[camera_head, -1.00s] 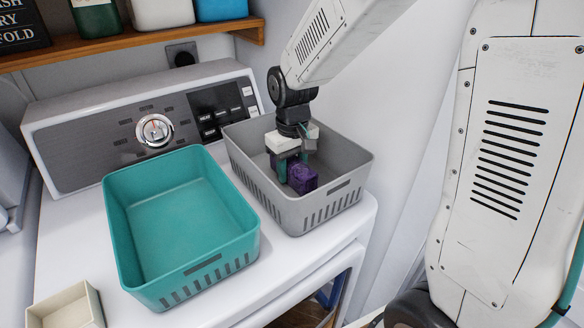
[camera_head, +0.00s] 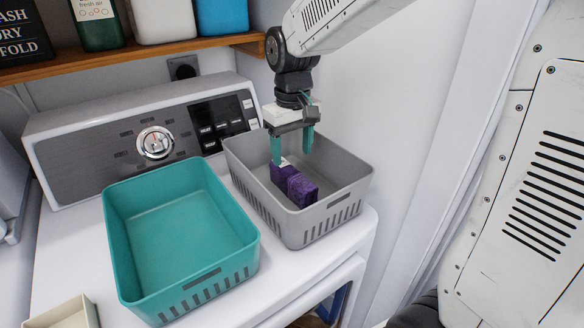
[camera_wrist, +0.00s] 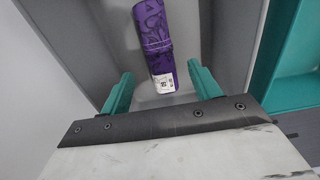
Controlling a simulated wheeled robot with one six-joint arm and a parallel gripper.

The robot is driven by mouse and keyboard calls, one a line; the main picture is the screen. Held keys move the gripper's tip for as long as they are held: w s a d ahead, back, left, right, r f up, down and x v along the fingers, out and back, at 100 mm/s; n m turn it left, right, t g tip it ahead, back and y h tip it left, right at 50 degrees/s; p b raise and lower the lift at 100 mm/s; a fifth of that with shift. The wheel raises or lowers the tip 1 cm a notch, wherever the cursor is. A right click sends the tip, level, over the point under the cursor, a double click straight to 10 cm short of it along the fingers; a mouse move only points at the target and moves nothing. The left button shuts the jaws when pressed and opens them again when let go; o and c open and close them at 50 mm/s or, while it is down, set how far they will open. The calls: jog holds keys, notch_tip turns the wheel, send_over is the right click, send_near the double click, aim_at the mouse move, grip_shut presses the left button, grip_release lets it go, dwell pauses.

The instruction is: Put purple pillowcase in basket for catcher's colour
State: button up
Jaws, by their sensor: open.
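The purple pillowcase (camera_head: 296,185) is a folded bundle lying in the grey basket (camera_head: 342,204) on the white machine. In the wrist view the pillowcase (camera_wrist: 155,38) shows a dark pattern and a small white tag, lying on the grey basket floor. My gripper (camera_head: 292,157) is open with teal fingers, above the pillowcase and partly inside the grey basket's rim. In the wrist view its fingertips (camera_wrist: 156,82) stand apart on either side of the tag end, with nothing held. The teal basket (camera_head: 120,243) stands left of the grey one and is empty.
A control panel with a round dial (camera_head: 155,143) rises behind the baskets. A small cream box (camera_head: 66,314) sits at the front left. A wooden shelf (camera_head: 150,52) with bottles and containers is above. A white wall is close on the right.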

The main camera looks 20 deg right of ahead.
aim_at(294, 173)
notch_tip(294, 173, up, 3)
jog(key=shift+f, duration=0.1)
jog(key=shift+s+r, duration=0.2)
jog(key=shift+s, duration=0.1)
jog(key=s+d+m+t, duration=0.1)
jog(key=s+d+m, duration=0.1)
jog(key=s, duration=2.1)
jog(key=shift+s+d+r, duration=0.2)
jog(key=shift+d+r, duration=0.1)
jog(key=shift+d, duration=0.2)
